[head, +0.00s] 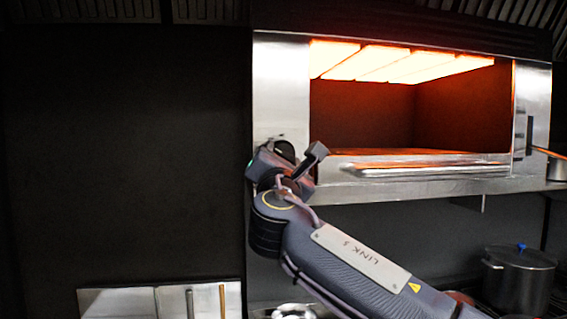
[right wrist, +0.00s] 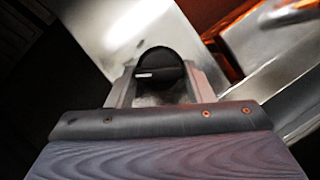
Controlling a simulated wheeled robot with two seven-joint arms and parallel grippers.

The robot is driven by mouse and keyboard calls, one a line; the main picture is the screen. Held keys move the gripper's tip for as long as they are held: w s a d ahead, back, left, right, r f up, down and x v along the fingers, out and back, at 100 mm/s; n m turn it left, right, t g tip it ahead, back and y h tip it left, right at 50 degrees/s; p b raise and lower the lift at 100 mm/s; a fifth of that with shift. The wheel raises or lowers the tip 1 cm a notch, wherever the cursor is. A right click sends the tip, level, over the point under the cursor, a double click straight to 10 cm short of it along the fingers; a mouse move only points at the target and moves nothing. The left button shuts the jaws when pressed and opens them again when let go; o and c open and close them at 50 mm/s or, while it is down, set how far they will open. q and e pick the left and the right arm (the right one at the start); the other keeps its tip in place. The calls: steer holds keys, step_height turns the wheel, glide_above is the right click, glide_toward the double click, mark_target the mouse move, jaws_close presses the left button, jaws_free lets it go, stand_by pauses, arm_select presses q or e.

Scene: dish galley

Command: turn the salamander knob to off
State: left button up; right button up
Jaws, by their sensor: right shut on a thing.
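The salamander (head: 280,85) is a steel wall grill with glowing orange elements (head: 400,62) at the top of its open cavity. Its black round knob (head: 285,148) sits low on the left front panel, mostly hidden behind my right gripper (head: 285,160) in the head view. In the right wrist view the knob (right wrist: 158,68) shows a pale mark on its grip bar and lies between the fingers of my right gripper (right wrist: 160,88). The right gripper is shut on the knob. My left gripper is not in view.
A lidded pot (head: 518,280) with a blue knob stands at the lower right, and a small pan (head: 556,168) is at the right edge. Steel panels (head: 118,303) are at the lower left. The dark wall on the left is clear.

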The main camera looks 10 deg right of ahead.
steer(key=m+g+p, duration=0.1)
steer(key=m, duration=0.2)
steer(key=m+g+h, duration=0.1)
steer(key=m, duration=0.2)
steer(key=r+m+g+h+p, duration=0.1)
steer(key=m, duration=0.2)
steer(key=shift+a+m+p, duration=0.25)
steer(key=shift+m+p, duration=0.1)
steer(key=shift+m, duration=0.05)
steer(key=shift+m+g+p, duration=0.7)
steer(key=shift+m+g, duration=0.1)
steer(key=shift+m, duration=0.7)
steer(key=o, duration=1)
steer(key=shift+d+f, duration=0.1)
